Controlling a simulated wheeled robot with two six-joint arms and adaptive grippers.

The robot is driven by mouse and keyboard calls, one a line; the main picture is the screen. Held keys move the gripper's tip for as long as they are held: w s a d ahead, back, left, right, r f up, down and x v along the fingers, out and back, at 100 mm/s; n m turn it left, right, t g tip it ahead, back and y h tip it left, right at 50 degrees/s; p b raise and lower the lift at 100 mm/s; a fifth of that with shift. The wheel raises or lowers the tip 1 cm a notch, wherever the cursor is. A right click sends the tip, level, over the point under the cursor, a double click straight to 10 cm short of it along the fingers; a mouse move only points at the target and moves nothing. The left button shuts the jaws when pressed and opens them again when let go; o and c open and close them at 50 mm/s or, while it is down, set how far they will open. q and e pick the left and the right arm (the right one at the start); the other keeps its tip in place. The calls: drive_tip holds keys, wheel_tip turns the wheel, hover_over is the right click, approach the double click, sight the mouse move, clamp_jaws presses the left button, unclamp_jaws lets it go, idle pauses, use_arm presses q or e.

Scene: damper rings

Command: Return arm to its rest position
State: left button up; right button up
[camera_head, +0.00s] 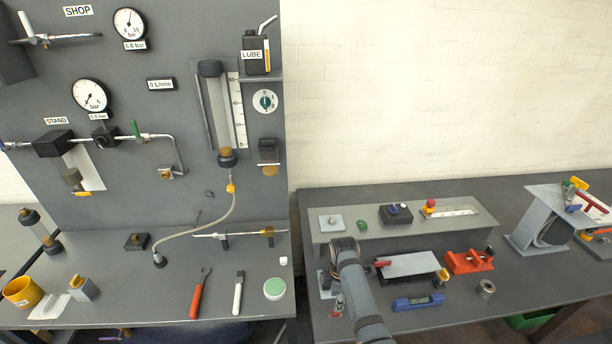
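My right arm (358,290) comes in from the bottom of the head view and reaches up over the right-hand bench. Its wrist end is at the near edge of the raised grey shelf. My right gripper (336,295) seems to point down at the left of the arm, low over the bench. Its fingertips are small and partly hidden, so I cannot tell whether they are open or hold anything. My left arm and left gripper are not in view.
The raised shelf (325,237) bears small devices. Right of my arm are a grey-topped fixture (408,265), a red clamp (470,262), a blue gauge (418,302) and a metal ring (487,289). A tall gauge panel (130,200) stands at left.

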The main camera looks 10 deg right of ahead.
drive_tip(key=s+d+m+t, duration=0.1)
drive_tip(key=s+d+m, duration=0.7)
drive_tip(key=s, duration=0.2)
drive_tip(key=s+d+r+m+t, duration=0.2)
drive_tip(key=s+r+m+t, duration=0.1)
drive_tip(key=s+r+m, duration=0.75)
drive_tip(key=s+d+f+n+g+h+b, duration=0.1)
drive_tip(key=s+f+b, duration=0.25)
drive_tip(key=f, duration=1.55)
drive_tip(key=s+d+f+g+b, duration=0.15)
drive_tip(key=f+b, duration=0.35)
drive_tip(key=f, duration=1.4)
drive_tip(key=s+f+b, duration=0.4)
drive_tip(key=s+f, duration=1.3)
drive_tip(key=f, duration=0.2)
drive_tip(key=shift+d+b, duration=0.35)
drive_tip(key=shift+d, duration=0.05)
drive_tip(key=shift+o, duration=0.4)
drive_tip(key=shift+s, duration=0.1)
drive_tip(key=shift+o, duration=0.3)
